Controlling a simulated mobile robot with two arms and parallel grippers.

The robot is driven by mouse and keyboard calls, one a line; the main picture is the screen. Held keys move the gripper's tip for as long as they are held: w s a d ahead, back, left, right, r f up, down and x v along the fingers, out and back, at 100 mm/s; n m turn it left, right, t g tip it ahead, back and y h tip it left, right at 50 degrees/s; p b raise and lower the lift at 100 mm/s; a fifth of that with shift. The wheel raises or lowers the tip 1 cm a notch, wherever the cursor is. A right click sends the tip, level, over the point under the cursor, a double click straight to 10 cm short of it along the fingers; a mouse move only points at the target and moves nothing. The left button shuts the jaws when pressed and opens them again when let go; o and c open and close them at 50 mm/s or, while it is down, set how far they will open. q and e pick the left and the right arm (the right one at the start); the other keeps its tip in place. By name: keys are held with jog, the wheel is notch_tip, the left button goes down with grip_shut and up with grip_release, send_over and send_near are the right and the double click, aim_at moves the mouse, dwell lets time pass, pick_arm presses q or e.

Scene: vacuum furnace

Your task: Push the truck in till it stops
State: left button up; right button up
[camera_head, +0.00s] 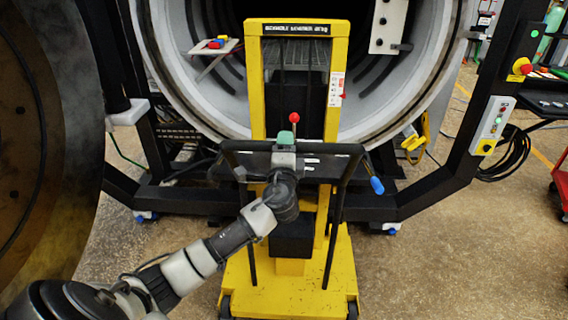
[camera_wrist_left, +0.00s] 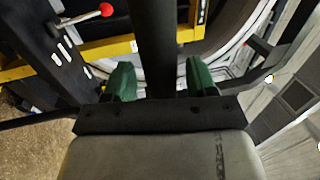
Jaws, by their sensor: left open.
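The yellow truck (camera_head: 342,262) stands upright in front of the round furnace opening (camera_head: 215,105), its mast (camera_head: 257,75) in front of the chamber. My left gripper (camera_head: 285,138) is open at the middle of the handle. In the left wrist view, its green fingertips (camera_wrist_left: 160,78) stand apart on either side of a black bar (camera_wrist_left: 157,45); I cannot tell whether they touch it. The red knob (camera_wrist_left: 106,10) also shows there. My right gripper is out of view.
A large round furnace door (camera_head: 45,130) fills the left side. Black frame legs (camera_head: 455,170) stand either side of the truck. A control box with buttons (camera_head: 492,125) is at the right, a red cart (camera_head: 562,180) at the far right edge. Floor at the lower right is clear.

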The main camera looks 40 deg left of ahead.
pick_arm(q)
jog(key=b+v, duration=0.1)
jog(key=v, duration=0.7)
jog(key=shift+s, duration=0.25)
notch_tip(320, 180, down, 22)
jog(key=g+h, duration=0.4)
jog(key=g, duration=0.1)
jog(key=s+f+n+g+h, duration=0.1)
jog(key=s+f, duration=0.2)
jog(key=f, duration=0.3)
jog(key=s+d+f+g+h, duration=0.1)
jog(key=s+f, duration=0.1)
jog(key=f, duration=0.4)
jog(key=s+f+n+g+h, duration=0.1)
jog(key=s+f+g, duration=0.15)
jog(key=f, duration=0.35)
jog(key=s+d+f+n+g+h, duration=0.2)
jog(key=s+d+f+g, duration=0.1)
jog(key=s+f, duration=1.05)
jog(key=s+d+f+n+g+h, duration=0.1)
jog(key=s+d+f+n+g, duration=0.1)
jog(key=s, duration=1)
jog(key=s+d+f+n+g, duration=0.1)
jog(key=s+d+f+n, duration=0.2)
jog(key=s, duration=0.9)
notch_tip(320, 180, down, 3)
jog(key=shift+d+g+h+p, duration=0.35)
jog(key=shift+d+h+p, duration=0.05)
jog(key=shift+d, duration=0.35)
